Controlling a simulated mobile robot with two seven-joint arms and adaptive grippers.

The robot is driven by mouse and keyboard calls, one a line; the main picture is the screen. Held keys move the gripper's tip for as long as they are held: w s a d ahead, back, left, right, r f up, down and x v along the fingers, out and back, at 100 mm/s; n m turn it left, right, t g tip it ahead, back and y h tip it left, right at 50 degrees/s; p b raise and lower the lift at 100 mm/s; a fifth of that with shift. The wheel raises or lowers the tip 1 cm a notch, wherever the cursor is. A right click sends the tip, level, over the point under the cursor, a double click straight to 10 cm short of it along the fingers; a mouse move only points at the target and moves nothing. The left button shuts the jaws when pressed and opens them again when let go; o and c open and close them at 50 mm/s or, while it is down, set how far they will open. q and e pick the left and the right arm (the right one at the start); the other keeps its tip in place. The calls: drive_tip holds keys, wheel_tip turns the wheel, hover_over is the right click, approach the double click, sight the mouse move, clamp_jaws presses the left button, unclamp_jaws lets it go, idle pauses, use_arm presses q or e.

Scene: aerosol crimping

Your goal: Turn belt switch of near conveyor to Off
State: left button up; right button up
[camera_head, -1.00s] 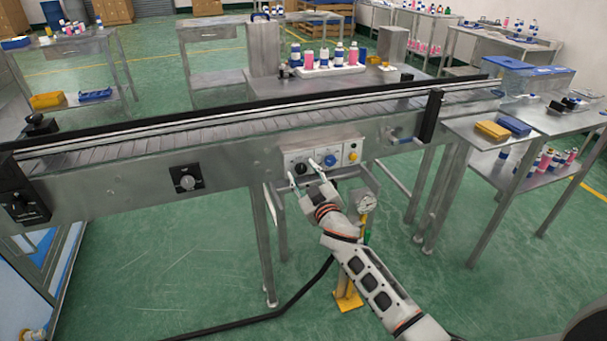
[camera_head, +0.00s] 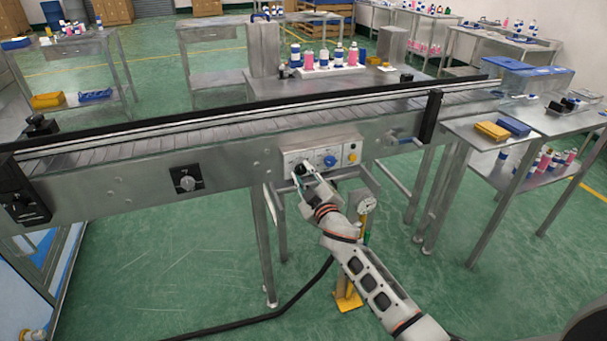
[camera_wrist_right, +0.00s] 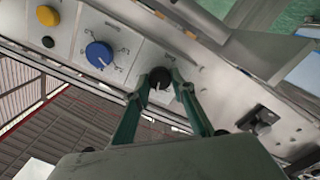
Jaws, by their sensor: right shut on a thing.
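The near conveyor (camera_head: 110,185) runs across the head view, with a control panel (camera_head: 343,148) on its front side. A black knob (camera_wrist_right: 160,77) on that panel lies between the fingertips of my right gripper (camera_wrist_right: 160,82) in the right wrist view. The gripper (camera_head: 301,174) is shut on this knob, and the fingers partly hide it in the head view. A blue knob (camera_head: 330,161) and a yellow button (camera_head: 352,157) sit to its right on the panel. Which knob is the belt switch cannot be read from the labels. My left gripper is not in view.
A side table (camera_head: 480,134) stands at the right.

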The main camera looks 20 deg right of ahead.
drive_tip(key=n, duration=0.7)
idle(0.7)
drive_tip(key=o, duration=1.1)
drive_tip(key=s, duration=1.2)
drive_tip(key=shift+d, duration=0.15)
